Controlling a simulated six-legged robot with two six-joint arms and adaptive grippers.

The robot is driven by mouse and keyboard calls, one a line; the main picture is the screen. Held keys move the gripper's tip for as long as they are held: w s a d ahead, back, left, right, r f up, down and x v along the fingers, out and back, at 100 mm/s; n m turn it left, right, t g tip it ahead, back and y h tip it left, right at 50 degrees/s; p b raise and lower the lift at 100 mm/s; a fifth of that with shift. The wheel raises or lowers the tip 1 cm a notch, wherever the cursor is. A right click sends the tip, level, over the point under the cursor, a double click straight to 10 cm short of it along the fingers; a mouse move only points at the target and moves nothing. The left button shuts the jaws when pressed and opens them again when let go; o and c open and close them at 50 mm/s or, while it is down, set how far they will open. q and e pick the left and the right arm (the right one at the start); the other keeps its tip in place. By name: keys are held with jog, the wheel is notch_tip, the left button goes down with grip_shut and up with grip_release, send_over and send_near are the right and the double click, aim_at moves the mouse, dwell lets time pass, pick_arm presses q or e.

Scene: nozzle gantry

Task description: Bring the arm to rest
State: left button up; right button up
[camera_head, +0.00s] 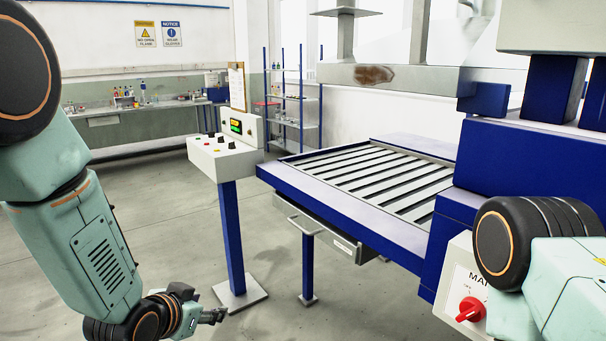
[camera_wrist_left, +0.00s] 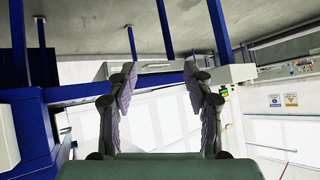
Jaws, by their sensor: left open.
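My left arm comes in from the left in the head view and hangs down. Its gripper (camera_head: 205,314) is low in the picture, over the bare floor and in front of the control pedestal. In the left wrist view the left gripper (camera_wrist_left: 158,95) has its two fingers well apart, with nothing between them. That view is upside down, with the floor at the top. My right arm shows at the lower right of the head view as a black joint and pale green links. Its gripper is outside the picture.
A control box (camera_head: 226,157) on a blue post stands mid-scene. A blue slatted table (camera_head: 300,178) with a drawer (camera_head: 327,228) lies to its right. A panel with a red switch (camera_head: 470,309) is close to my right arm. A workbench (camera_head: 140,107) stands far back. Floor at left centre is free.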

pick_arm(q)
jog(key=s+a+f+n+g+b, duration=0.1)
jog(key=s+f+g, duration=0.2)
jog(key=s+f, duration=0.5)
jog(key=s+a+f+n+g+y+b, duration=0.1)
jog(key=s+f+n+g+b, duration=0.1)
jog(key=s+f, duration=0.7)
jog(key=s+a+f+n+g+y+b, duration=0.1)
jog(key=s+f+g, duration=0.4)
jog(key=s, duration=1.5)
notch_tip(320, 180, down, 4)
jog(key=shift+a+f+n+b, duration=0.2)
jog(key=shift+a+n+b, duration=0.2)
jog(key=shift+n+b, duration=0.2)
jog(key=shift+c, duration=1.3)
jog(key=shift+w, duration=0.15)
jog(key=shift+w+d, duration=0.1)
